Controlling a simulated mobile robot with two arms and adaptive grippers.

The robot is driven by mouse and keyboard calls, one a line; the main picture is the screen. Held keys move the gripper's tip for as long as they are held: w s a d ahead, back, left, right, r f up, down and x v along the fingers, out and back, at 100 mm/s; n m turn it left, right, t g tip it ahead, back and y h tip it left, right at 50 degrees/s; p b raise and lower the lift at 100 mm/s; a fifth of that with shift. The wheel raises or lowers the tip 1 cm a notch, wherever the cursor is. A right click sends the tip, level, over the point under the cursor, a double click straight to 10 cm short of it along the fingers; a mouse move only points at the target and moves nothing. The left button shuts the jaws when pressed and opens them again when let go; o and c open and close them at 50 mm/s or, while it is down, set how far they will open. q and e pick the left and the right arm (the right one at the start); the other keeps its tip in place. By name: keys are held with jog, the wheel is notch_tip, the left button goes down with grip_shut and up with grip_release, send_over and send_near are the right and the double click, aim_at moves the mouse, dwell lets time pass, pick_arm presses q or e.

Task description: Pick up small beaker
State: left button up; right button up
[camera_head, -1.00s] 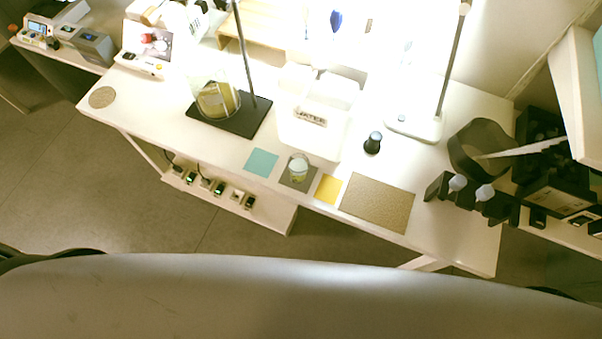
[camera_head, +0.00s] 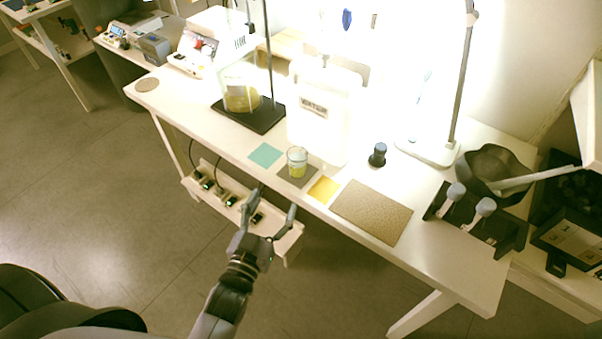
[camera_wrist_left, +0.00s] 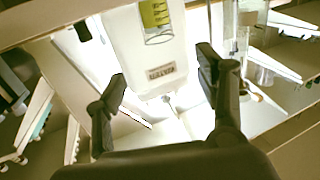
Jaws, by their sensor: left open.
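The small beaker (camera_head: 297,162) is clear, with yellow-green liquid in it. It stands upright on a dark square mat (camera_head: 284,175) near the table's front edge in the head view. In the left wrist view the beaker (camera_wrist_left: 158,18) shows at the top, beyond the fingertips. My left gripper (camera_head: 275,200) is open and empty. It is in front of the table edge, apart from the beaker and nearer to me. The left wrist view shows its two fingers (camera_wrist_left: 160,80) spread wide. My right gripper is not in view.
A teal mat (camera_head: 265,155) lies left of the beaker, a yellow mat (camera_head: 323,190) and a brown mat (camera_head: 372,211) right. A white container (camera_head: 318,135) stands close behind it. A small dark bottle (camera_head: 377,155) is to the right. A lower shelf (camera_head: 230,205) holds sockets.

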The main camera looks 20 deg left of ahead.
aim_at(294, 162)
pick_arm(q)
jog(key=w, duration=1.1)
jog(key=w+d+p, duration=0.1)
jog(key=w, duration=0.4)
jog(key=shift+w+f, duration=0.15)
jog(key=shift+w, duration=0.2)
jog(key=shift+s+a, duration=0.1)
jog(key=shift+c, duration=0.4)
jog(key=c, duration=1.2)
jog(key=shift+c, duration=0.3)
jog(key=shift+r, duration=0.2)
